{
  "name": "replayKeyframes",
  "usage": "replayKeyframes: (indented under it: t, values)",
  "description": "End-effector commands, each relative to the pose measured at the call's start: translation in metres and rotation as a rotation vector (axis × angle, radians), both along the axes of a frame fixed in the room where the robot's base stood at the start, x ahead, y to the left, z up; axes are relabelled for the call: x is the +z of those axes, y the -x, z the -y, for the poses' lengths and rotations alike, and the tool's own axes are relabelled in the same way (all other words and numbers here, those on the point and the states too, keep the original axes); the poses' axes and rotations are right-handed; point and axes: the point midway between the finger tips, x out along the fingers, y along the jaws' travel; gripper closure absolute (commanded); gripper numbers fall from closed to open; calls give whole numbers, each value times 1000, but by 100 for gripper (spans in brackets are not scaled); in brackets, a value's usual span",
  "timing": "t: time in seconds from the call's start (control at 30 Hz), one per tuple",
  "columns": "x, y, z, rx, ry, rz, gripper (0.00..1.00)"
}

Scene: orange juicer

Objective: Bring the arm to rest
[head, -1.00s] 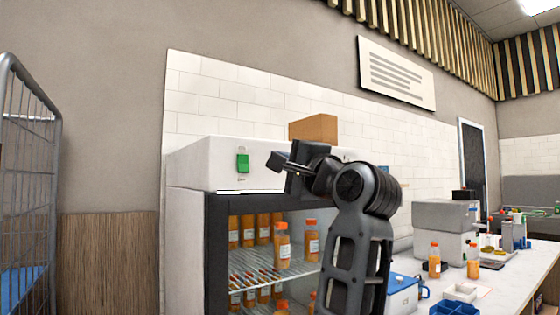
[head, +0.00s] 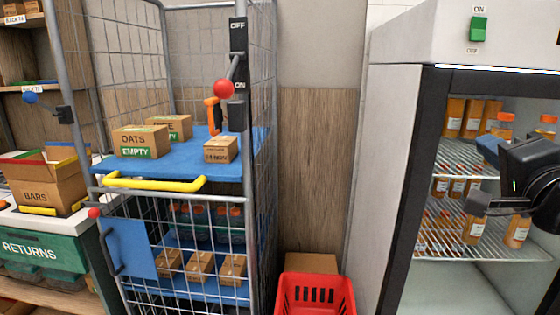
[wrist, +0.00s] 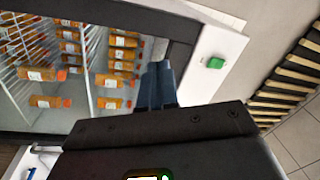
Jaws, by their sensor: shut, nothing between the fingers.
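My gripper (head: 488,149) shows at the right edge of the head view, in front of the open fridge's shelves. Most of my arm is out of the picture there. In the wrist view my gripper (wrist: 156,84) has its two blue-grey fingers together, with nothing between them. The fingers stand out in front of the fridge's dark frame, apart from the bottles as far as I can tell.
The fridge (head: 395,150) holds several orange juice bottles (head: 475,228). A wire cage trolley (head: 262,130) with blue shelves and cartons stands left. A red basket (head: 315,292) is on the floor between them. A green RETURNS bin (head: 45,250) is at far left.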

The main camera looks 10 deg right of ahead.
Motion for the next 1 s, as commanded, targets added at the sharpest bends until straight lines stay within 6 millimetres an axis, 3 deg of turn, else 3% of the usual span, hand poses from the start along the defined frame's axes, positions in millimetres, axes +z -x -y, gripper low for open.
replayKeyframes:
  t: [0.03,0.1,0.27,0.5,0.8,1.0]
  values:
    - [-24,5,-7,1,36,-35,100]
    - [-49,13,-16,0,90,-71,100]
    - [-104,38,-38,9,219,-147,100]
    - [-176,89,-71,43,408,-253,100]
    - [-241,173,-113,112,636,-364,100]
    - [-267,236,-138,171,781,-424,100]
